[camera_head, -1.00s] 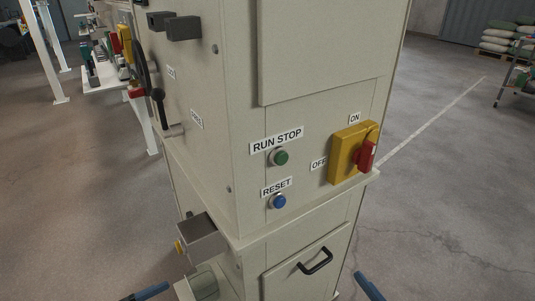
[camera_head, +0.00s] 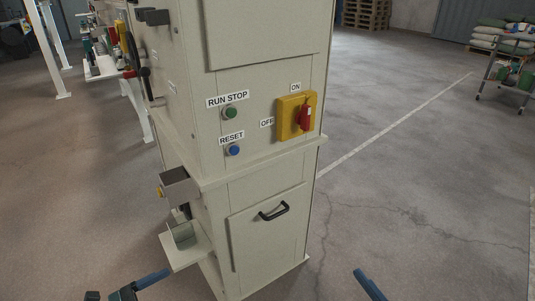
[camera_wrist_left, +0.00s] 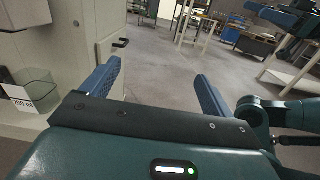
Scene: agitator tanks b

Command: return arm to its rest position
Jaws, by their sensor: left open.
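My left gripper (camera_wrist_left: 158,70) is open and empty, its two blue fingers apart over bare floor beside the cabinet's lower door. In the head view one of its blue fingers (camera_head: 150,280) shows at the bottom edge, left of centre. Another blue finger (camera_head: 368,285), apparently of my right gripper, shows at the bottom right; the rest is cut off. Blue parts of my right arm (camera_wrist_left: 280,18) appear at the top right of the wrist view. The pale cabinet (camera_head: 262,195) carries a green run-stop button (camera_head: 230,112), a blue reset button (camera_head: 234,150) and a yellow switch with an upright red handle (camera_head: 305,116).
A small tray (camera_head: 185,245) juts from the cabinet's left side, close above my left finger. A clear container (camera_wrist_left: 35,90) shows at the wrist view's left. The door handle (camera_head: 274,211) projects forward. The floor right of the cabinet is clear; a trolley (camera_head: 510,75) stands far right.

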